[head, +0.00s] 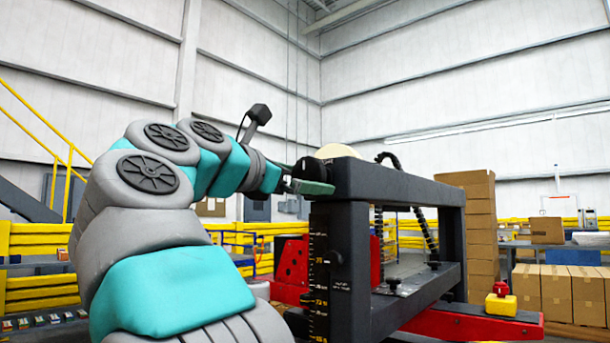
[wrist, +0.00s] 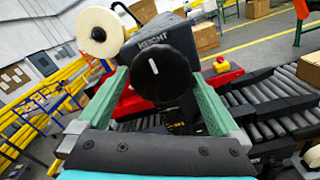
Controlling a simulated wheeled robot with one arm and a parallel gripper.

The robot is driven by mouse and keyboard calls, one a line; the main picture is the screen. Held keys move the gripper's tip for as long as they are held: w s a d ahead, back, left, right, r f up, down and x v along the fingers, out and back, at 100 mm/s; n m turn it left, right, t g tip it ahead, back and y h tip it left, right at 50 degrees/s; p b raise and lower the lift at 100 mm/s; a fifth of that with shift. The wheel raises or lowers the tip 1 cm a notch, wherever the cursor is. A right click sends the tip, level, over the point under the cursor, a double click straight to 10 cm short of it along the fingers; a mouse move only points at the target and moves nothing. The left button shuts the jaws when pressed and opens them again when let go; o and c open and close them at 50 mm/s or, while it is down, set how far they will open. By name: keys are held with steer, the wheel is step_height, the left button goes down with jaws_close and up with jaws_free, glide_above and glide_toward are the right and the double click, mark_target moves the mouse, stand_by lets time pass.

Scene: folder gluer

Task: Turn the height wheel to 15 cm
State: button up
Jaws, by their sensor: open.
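The height wheel (wrist: 160,75) is a black round knob with a short white mark near its middle, under the word HEIGHT on the dark machine head. My gripper (wrist: 161,78) is open, with one green finger on each side of the wheel. Whether the fingers touch its rim cannot be told. In the head view my gripper (head: 308,181) is at the left end of the machine's top beam, and the wheel is mostly hidden there. The height scale (head: 319,270) runs down the front post, with marks too small to read surely.
The black frame (head: 350,270) stands on a red base (head: 470,325). A cream tape roll (wrist: 98,32) sits beside the wheel. A yellow box with a red button (head: 501,299) is at the right. Rollers (wrist: 275,95) and stacked cartons (head: 562,293) lie beyond.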

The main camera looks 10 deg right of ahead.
steer(key=shift+w+d, duration=0.15)
steer(key=shift+d, duration=0.1)
steer(key=c, duration=1.1)
steer(key=shift+n+b, duration=0.3)
steer(key=shift+n, duration=0.1)
